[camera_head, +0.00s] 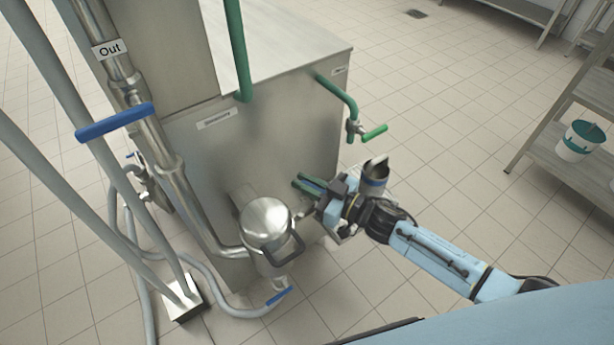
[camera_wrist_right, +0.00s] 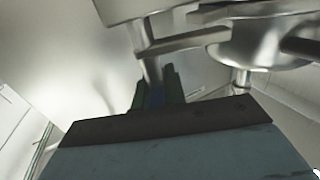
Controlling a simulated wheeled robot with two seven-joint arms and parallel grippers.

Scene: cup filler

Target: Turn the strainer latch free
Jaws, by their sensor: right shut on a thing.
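The strainer (camera_head: 266,222) is a steel canister with a domed lid and a dark loop handle, low at the front of the steel tank. My right gripper (camera_head: 310,184) is just right of it, near the tank's front face. In the right wrist view my right gripper's fingers (camera_wrist_right: 158,90) are shut on a narrow steel bar, the strainer latch (camera_wrist_right: 150,66), which runs up toward the strainer body. The gripped end is mostly hidden between the fingers. My left gripper is not in view.
The steel tank (camera_head: 250,140) stands close behind. A green-handled valve (camera_head: 372,133) sits above my right gripper. A blue lever (camera_head: 117,122) crosses the "Out" pipe at left. A grey hose (camera_head: 225,300) lies below. A bucket (camera_head: 580,140) stands on a right shelf; the right floor is clear.

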